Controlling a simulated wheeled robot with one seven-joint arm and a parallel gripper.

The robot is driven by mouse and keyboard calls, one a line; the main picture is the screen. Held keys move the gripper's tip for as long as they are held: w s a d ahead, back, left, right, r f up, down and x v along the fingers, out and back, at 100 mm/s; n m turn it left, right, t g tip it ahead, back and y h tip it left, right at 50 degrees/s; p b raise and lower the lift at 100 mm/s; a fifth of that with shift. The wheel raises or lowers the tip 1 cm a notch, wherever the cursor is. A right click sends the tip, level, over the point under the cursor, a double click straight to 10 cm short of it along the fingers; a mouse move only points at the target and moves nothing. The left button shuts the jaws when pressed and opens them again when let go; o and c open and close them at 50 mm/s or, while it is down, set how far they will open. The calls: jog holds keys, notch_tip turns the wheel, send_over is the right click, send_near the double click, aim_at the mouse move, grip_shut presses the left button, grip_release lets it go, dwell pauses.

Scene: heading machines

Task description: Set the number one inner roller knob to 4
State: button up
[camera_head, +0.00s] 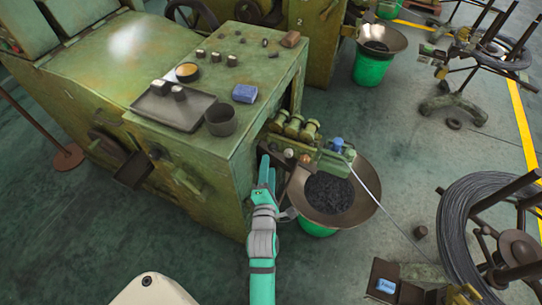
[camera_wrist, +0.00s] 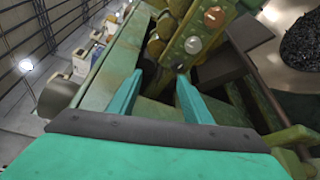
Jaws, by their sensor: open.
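The roller unit (camera_head: 318,155) sticks out from the right side of the green heading machine (camera_head: 225,115), with a pale knob (camera_head: 288,153) and a brown knob (camera_head: 305,158) on its near face. In the wrist view the pale knob (camera_wrist: 193,45) and the brown knob (camera_wrist: 213,17) lie ahead, above the right fingertip. I cannot read any numbers, nor tell which knob is number one. My gripper (camera_wrist: 158,84) is open and empty, with its fingers apart. In the head view my gripper (camera_head: 266,172) is left of the roller unit, touching neither knob as far as I can see.
A wide metal bowl (camera_head: 362,205) of dark pieces sits on a green bucket below the unit. A wire (camera_head: 385,210) runs from the unit toward the wire coil (camera_head: 465,250). A tray (camera_head: 150,108), cup (camera_head: 220,119) and blue block (camera_head: 245,93) stand on the machine top.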

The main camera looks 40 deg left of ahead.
aim_at(273, 149)
jog(key=w+a+f, duration=0.2)
jog(key=w, duration=0.1)
jog(key=w+a+f+n+h, duration=0.1)
jog(key=w+a+f, duration=0.1)
jog(key=w, duration=0.2)
jog(key=w+a+f+n, duration=0.1)
jog(key=w+a, duration=0.1)
jog(key=w, duration=0.1)
jog(key=shift+w+a+f, duration=0.1)
jog(key=shift+w+f, duration=0.1)
jog(key=shift+f, duration=0.2)
jog(key=c, duration=1.1)
jog(key=shift+o, duration=0.2)
jog(key=shift+d+f+m, duration=0.15)
jog(key=shift+d+m, duration=0.05)
jog(key=shift+m, duration=0.2)
jog(key=shift+s+a+m+y, duration=0.2)
jog(key=shift+m+y, duration=0.5)
jog(key=shift+m, duration=0.3)
